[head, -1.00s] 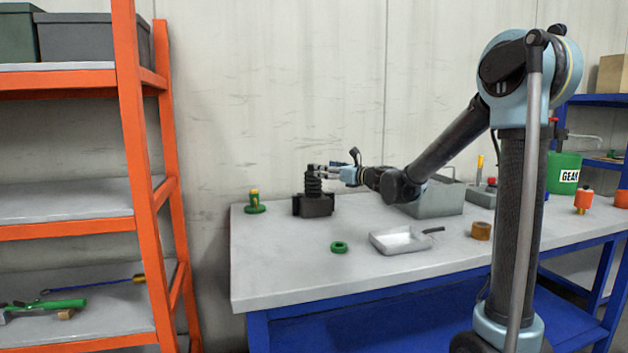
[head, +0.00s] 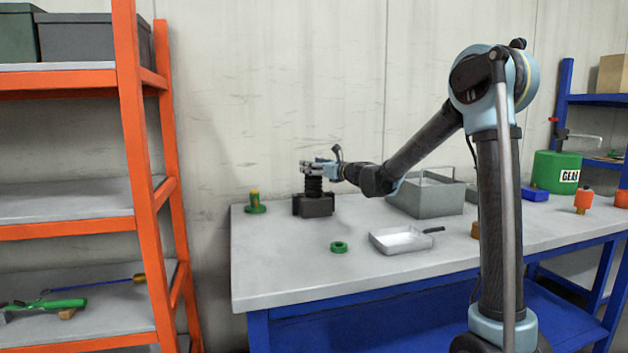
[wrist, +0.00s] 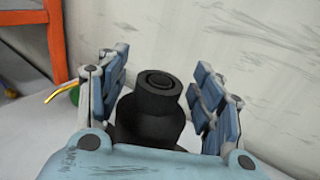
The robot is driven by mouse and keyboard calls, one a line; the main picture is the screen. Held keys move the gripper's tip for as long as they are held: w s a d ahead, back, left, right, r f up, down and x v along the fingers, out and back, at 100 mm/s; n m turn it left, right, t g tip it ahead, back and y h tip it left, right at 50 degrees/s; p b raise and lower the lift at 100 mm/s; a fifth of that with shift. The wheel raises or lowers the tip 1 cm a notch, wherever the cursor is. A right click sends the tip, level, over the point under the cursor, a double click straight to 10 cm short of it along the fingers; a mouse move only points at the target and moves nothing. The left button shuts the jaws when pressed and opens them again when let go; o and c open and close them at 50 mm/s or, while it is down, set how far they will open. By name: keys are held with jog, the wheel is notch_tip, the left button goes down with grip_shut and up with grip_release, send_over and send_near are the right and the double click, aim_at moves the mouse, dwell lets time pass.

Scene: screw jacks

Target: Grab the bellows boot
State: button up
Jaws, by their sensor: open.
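The bellows boot (head: 314,186) is a black ribbed sleeve standing upright on a dark block (head: 314,206) at the back left of the bench. In the wrist view the black round top of this assembly (wrist: 158,92) shows between the two fingers, with a ring-shaped cap. My gripper (head: 318,167) is at the top of the boot, reaching in from the right. In the wrist view my gripper (wrist: 158,88) is open, with one finger on each side and a gap beside the black part. The lower ribs are hidden in the wrist view.
A green part (head: 255,202) with a brass top stands left of the boot. A green ring (head: 339,247) and a shallow metal tray (head: 400,240) lie in front. A grey toolbox (head: 428,194) stands to the right. An orange shelf (head: 150,180) stands left of the bench.

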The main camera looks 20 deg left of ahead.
jog(key=c, duration=1.2)
jog(key=shift+r, duration=0.15)
